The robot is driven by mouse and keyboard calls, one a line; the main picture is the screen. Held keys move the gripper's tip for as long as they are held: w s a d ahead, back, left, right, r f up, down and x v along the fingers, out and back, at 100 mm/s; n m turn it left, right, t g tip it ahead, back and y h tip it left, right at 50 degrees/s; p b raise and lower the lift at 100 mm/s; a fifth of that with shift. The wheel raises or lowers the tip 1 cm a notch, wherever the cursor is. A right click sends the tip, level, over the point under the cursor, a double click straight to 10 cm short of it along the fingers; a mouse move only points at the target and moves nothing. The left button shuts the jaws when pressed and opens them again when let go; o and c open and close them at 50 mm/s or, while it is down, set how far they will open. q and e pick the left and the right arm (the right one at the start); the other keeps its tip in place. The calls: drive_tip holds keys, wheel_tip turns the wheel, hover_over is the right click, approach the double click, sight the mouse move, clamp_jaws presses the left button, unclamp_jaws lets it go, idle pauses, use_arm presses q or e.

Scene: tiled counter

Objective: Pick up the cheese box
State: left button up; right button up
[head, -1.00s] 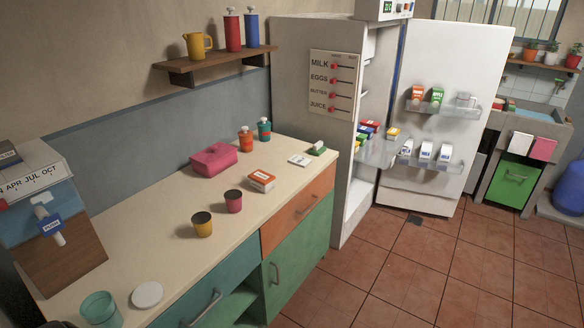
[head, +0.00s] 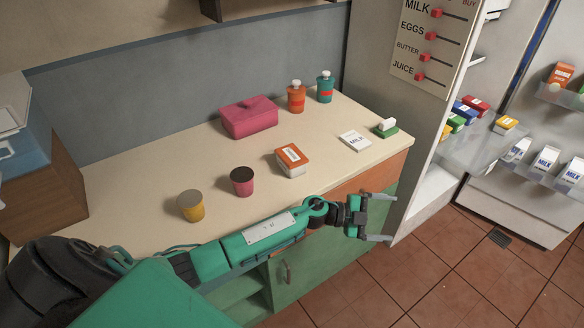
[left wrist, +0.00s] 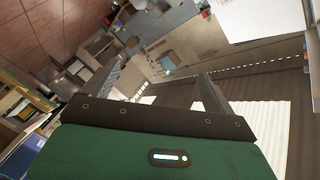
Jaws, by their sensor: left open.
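An orange-topped white box (head: 292,160), which looks like the cheese box, sits on the cream counter (head: 120,190); its label is too small to read. My left arm reaches in from the lower left in the head view. My left gripper (head: 385,217) is open and empty, to the right of and nearer than the box, by the counter's front edge. In the left wrist view the two fingers (left wrist: 160,80) stand apart with nothing between them, and I cannot make out the box there. My right gripper is not in view.
A pink container (head: 249,119), an orange bottle (head: 296,97) and a teal bottle (head: 325,88) stand behind. A pink cup (head: 242,182) and yellow cup (head: 191,206) stand left of the box. A milk card (head: 355,141) and green-based item (head: 386,128) lie right, near the open fridge.

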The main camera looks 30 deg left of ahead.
use_arm(q)
wheel_tip(320, 180, up, 3)
drive_tip(key=m+g+y, duration=0.2)
drive_tip(key=m+g, duration=0.3)
drive_tip(key=n+g+y+b, duration=0.2)
drive_tip(key=n+y, duration=0.1)
drive_tip(key=y, duration=1.3)
approach(292, 155)
drive_tip(key=shift+s+d+r, duration=0.2)
drive_tip(key=shift+d+r, duration=0.05)
drive_tip(key=shift+d, duration=0.2)
drive_tip(key=shift+a+f+y, duration=0.15)
drive_tip(key=shift+a+y, duration=0.15)
drive_tip(key=p+x, duration=0.1)
drive_tip(key=x, duration=0.7)
drive_tip(key=shift+f, duration=0.1)
drive_tip(key=p+x, duration=0.1)
drive_tip(key=x, duration=0.3)
drive_tip(key=shift+w+f, duration=0.15)
drive_tip(key=shift+w, duration=0.1)
drive_tip(key=shift+f, duration=0.25)
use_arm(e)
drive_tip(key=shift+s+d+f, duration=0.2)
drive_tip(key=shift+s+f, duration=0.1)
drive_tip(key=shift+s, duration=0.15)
